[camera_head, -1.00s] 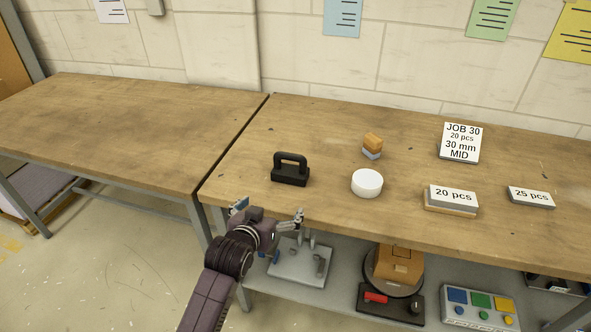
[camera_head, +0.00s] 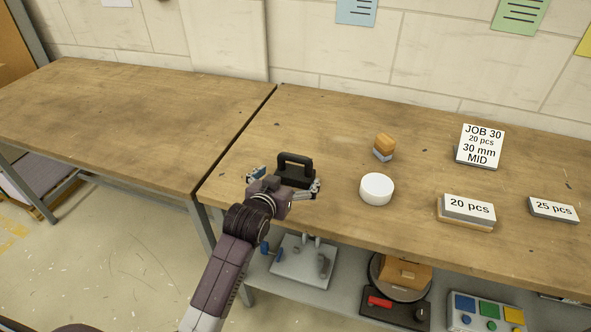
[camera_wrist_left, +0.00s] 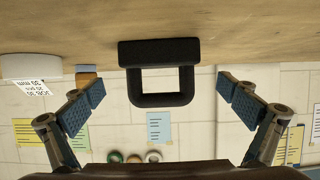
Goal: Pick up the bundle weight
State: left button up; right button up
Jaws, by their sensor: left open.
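The bundle weight (camera_head: 296,168) is a black block with a loop handle, upright on the right-hand workbench near its front left corner. My left gripper (camera_head: 285,181) is open and empty just in front of it, and partly hides its base in the head view. In the left wrist view, which is upside down, the weight (camera_wrist_left: 160,72) sits between the two spread blue-padded fingers (camera_wrist_left: 160,105) and beyond them, with no contact visible. My right gripper is not in view.
A white round puck (camera_head: 377,189) stands right of the weight, with an orange-and-grey block (camera_head: 384,147) behind it. Stacks labelled 20 pcs (camera_head: 466,211) and 25 pcs (camera_head: 553,209) and a JOB 30 sign (camera_head: 480,146) are farther right. The left bench (camera_head: 120,120) is bare.

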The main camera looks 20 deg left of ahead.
aim_at(295, 172)
pick_arm(q)
jog(key=shift+f+p+x, duration=0.15)
jog(key=shift+p+x, duration=0.05)
jog(key=shift+x, duration=1.15)
jog(key=shift+f+p+x, duration=0.15)
jog(key=shift+p+x, duration=0.05)
jog(key=shift+x, duration=1.15)
jog(key=shift+s, duration=0.1)
jog(key=shift+c, duration=0.3)
